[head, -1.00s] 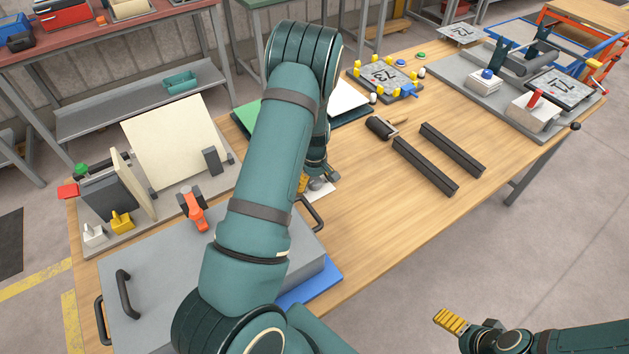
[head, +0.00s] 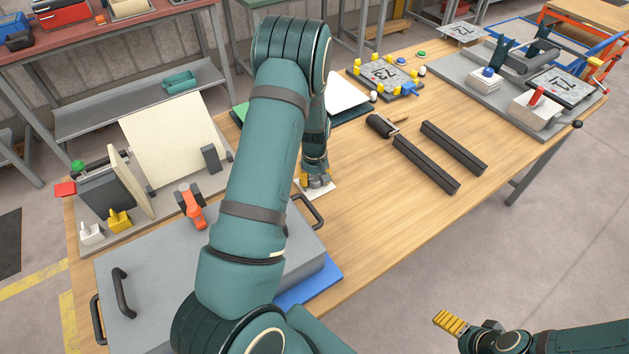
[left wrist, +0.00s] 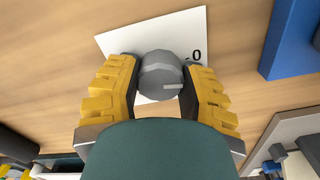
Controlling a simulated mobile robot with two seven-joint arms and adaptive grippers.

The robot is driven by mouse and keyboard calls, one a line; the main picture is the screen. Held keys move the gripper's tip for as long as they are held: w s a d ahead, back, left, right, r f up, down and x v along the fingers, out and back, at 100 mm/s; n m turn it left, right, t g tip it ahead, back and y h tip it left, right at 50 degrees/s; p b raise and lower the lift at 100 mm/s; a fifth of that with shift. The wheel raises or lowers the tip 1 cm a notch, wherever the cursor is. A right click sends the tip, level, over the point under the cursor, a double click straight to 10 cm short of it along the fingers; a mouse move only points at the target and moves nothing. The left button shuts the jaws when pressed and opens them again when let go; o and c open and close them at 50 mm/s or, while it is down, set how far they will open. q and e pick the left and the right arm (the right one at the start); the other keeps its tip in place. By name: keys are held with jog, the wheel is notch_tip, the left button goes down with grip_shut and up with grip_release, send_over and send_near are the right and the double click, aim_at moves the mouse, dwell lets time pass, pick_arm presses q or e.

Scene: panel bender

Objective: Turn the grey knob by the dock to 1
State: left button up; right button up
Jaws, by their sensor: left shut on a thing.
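The grey knob (left wrist: 162,78) stands on a white card (left wrist: 125,38) on the wooden table. A black 0 is printed on the card at the upper right of the knob in the left wrist view. A pale pointer mark on the knob's face points to the right there. My left gripper (head: 316,182) is shut on the knob, with its yellow fingers (left wrist: 108,90) on both sides. In the head view the fingers mostly hide the knob, and the card (head: 328,190) shows beside them. A 1 is not visible. My right gripper (head: 450,321) hangs off the table's front edge.
A grey case with black handles (head: 150,275) and a blue plate (head: 312,287) lie nearer me. A fixture with a cream panel (head: 170,140) stands left. Black bars (head: 425,165) and a roller (head: 379,126) lie right. The table's front middle is clear.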

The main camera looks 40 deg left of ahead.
aim_at(315, 177)
pick_arm(q)
jog(key=m+b, duration=0.1)
jog(key=m, duration=0.3)
jog(key=shift+f, duration=0.1)
jog(key=shift+m+b, duration=0.55)
jog(key=shift+m, duration=0.35)
jog(key=o, duration=1.2)
jog(key=shift+w, duration=0.1)
notch_tip(315, 177, up, 12)
